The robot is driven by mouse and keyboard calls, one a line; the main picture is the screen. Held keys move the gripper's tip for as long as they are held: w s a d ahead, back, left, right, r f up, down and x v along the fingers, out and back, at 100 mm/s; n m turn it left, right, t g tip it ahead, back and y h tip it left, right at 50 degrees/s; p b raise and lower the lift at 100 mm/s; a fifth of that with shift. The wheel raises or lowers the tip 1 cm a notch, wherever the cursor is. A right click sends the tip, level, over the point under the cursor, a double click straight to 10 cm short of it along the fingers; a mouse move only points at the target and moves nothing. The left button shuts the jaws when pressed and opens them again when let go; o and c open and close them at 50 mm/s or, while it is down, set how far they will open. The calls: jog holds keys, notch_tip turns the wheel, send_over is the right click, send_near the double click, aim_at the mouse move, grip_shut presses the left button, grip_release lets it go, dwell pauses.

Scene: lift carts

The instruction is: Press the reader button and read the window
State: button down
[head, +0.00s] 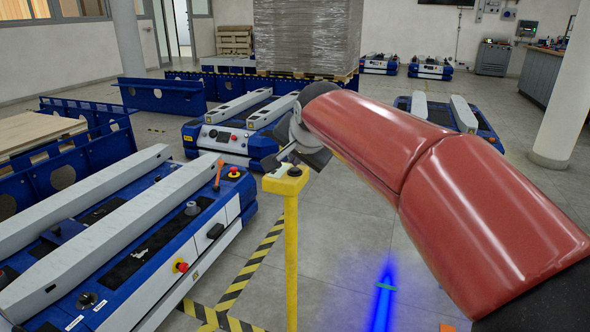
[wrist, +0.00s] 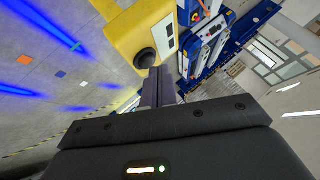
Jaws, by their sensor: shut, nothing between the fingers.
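The yellow reader box (head: 284,184) stands on top of a yellow post (head: 291,260) in the head view. In the wrist view the reader box (wrist: 125,35) fills the upper middle, with a round black button (wrist: 145,59) on its face. Beside the button are small pale panels (wrist: 170,36), one of which may be the window; nothing on them is legible. My gripper (wrist: 154,70) is shut and empty, its fingertips right by the button. I cannot tell whether they touch it. In the head view my gripper (head: 275,162) is just above the box, partly hidden behind my wrist.
A blue and white lift cart (head: 130,245) stands left of the post, with another cart (head: 215,138) behind it. A wrapped pallet load (head: 305,40) is farther back. Yellow-black floor tape (head: 245,268) runs beside the post. A white column (head: 565,90) stands at right.

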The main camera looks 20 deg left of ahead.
aim_at(296, 176)
jog(key=shift+f+b, duration=0.35)
jog(key=shift+f, duration=0.05)
dwell(0.6)
jog(key=shift+r+p, duration=0.7)
jog(key=shift+r, duration=0.1)
notch_tip(296, 176, up, 5)
jog(key=p, duration=0.4)
dwell(0.4)
